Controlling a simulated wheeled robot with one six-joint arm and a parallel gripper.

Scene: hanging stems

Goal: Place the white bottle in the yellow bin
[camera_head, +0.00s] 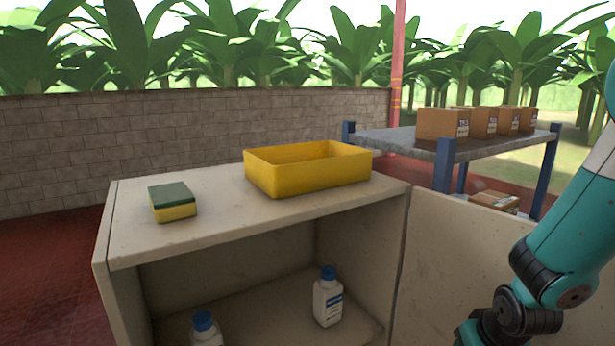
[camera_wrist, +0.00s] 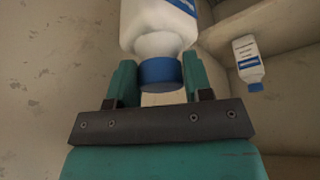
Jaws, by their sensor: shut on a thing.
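In the wrist view, my gripper (camera_wrist: 158,76) is shut on a white bottle (camera_wrist: 157,18) with a blue cap, its fingers on either side of the neck and cap. The bottle's far end is cut off by the frame. The head view does not show my gripper. The yellow bin (camera_head: 307,172) stands on top of the cabinet and looks empty, though its floor is mostly hidden. A white bottle (camera_head: 327,302) stands upright on the cabinet's lower shelf, and another bottle (camera_head: 205,331) is cut by the lower edge. I cannot tell whether either is the held one.
A green and yellow sponge (camera_head: 173,203) lies on the cabinet top (camera_head: 225,213), left of the bin. In the wrist view, another white bottle (camera_wrist: 248,62) is right of my gripper. A rack (camera_head: 400,142) with several cardboard boxes stands at right. The cabinet top's front is clear.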

